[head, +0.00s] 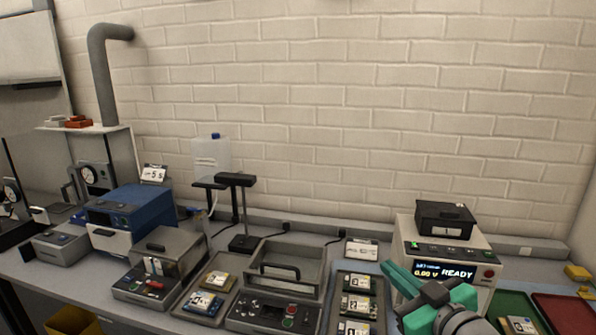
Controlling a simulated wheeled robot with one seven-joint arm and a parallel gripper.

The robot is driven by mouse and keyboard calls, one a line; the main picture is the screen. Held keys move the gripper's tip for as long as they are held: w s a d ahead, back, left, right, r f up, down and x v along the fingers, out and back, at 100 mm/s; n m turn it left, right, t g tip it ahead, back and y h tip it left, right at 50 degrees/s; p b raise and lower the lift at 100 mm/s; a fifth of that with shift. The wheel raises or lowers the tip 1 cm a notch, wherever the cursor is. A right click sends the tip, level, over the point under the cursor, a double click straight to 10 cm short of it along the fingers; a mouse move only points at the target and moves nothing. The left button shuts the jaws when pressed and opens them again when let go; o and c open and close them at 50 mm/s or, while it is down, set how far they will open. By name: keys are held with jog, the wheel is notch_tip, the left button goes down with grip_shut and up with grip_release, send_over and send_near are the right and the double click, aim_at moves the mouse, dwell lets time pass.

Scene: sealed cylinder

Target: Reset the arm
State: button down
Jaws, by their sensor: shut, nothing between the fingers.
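My gripper (434,294), with teal and dark grey parts, is at the lower right, in front of the white tester (482,295). It is shut and I see nothing held in it. The tester's display reads "0.00 V READY", and a black box (445,217) sits on its top. My gripper hides part of the tester's left front. The fingertips are hard to make out at this angle.
A grey tray of labelled modules (343,309) lies left of my gripper. Further left are an open-topped grey unit with a handle (280,272), a clear-lidded box (168,255) and a blue machine (130,218). Green (513,307) and red (565,313) trays lie right.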

jog(key=w+a+f+m+t+h, duration=0.2)
jog(key=a+f+m+t, duration=0.3)
jog(key=f, duration=0.4)
jog(key=s+a+f+m+g+h, duration=0.1)
jog(key=s+a+f+m+h, duration=0.15)
jog(key=s+a+f, duration=0.45)
jog(key=s+a+f+m+g+h, duration=0.15)
jog(key=s+f+m, duration=0.25)
jog(key=f, duration=0.7)
jog(key=s+a+f+g+h, duration=0.1)
jog(key=s+a+f, duration=0.25)
jog(key=s, duration=0.35)
jog(key=s+a+f+g, duration=0.1)
jog(key=s+a+f, duration=0.1)
jog(key=s+f, duration=0.45)
jog(key=s+r+n+y, duration=0.2)
jog(key=s+n, duration=0.3)
jog(key=s, duration=1.1)
jog(key=shift+s, duration=0.35)
jog(key=shift+a+n+g, duration=0.1)
jog(key=shift+n+g, duration=0.15)
jog(key=shift+w, duration=0.15)
